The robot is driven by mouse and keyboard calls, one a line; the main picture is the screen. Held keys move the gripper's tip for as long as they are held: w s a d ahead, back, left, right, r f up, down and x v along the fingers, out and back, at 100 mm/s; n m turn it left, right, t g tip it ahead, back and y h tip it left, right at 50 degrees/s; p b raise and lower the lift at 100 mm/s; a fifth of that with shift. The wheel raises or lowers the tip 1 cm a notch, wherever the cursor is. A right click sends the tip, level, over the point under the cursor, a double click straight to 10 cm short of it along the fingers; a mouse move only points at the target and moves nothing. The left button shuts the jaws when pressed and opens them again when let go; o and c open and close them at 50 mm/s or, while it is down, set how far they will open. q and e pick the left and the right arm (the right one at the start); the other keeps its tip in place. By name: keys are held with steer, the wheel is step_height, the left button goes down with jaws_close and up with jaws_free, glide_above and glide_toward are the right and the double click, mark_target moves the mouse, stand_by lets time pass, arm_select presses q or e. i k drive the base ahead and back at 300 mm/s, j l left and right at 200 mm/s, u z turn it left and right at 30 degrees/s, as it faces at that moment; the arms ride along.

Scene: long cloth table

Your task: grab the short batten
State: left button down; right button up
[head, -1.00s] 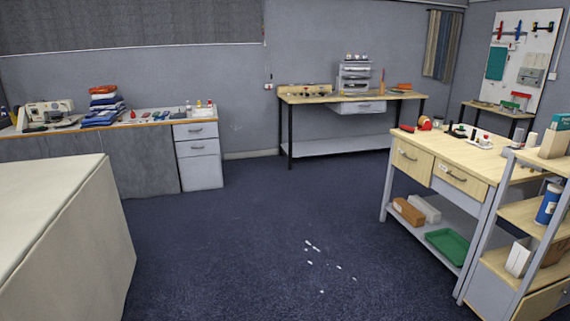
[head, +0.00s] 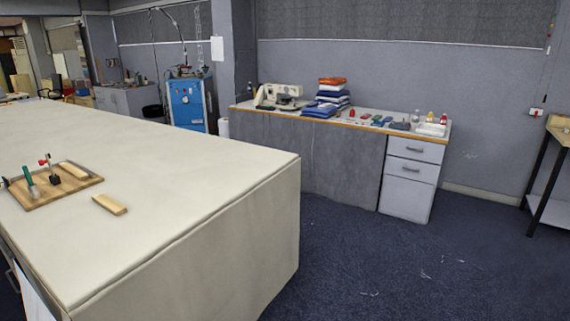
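The long cloth table (head: 180,190) fills the left of the head view. A pale wooden batten (head: 109,205) lies flat on its cloth, just right of a brown wooden board or tray (head: 43,201). A second pale batten (head: 74,170) lies on the far right part of that board. The two look close in length, and I cannot tell for sure which is the short one. Neither of my grippers is in view.
Small tools, one green-handled (head: 28,177) and one red-topped (head: 48,165), stand on the board. The rest of the tabletop is clear. A grey workbench (head: 330,165) with a sewing machine (head: 277,96) stands behind. Dark blue carpet (head: 400,260) is open at right.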

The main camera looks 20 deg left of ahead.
mark_target(116, 208)
steer(key=i+u, duration=0.25)
steer(key=u, duration=0.25)
steer(key=i+l+u, duration=0.1)
steer(key=u, duration=0.35)
steer(key=i+l+u, duration=0.2)
steer(key=u, duration=0.3)
steer(key=i+l+u, duration=0.25)
steer(key=u, duration=0.2)
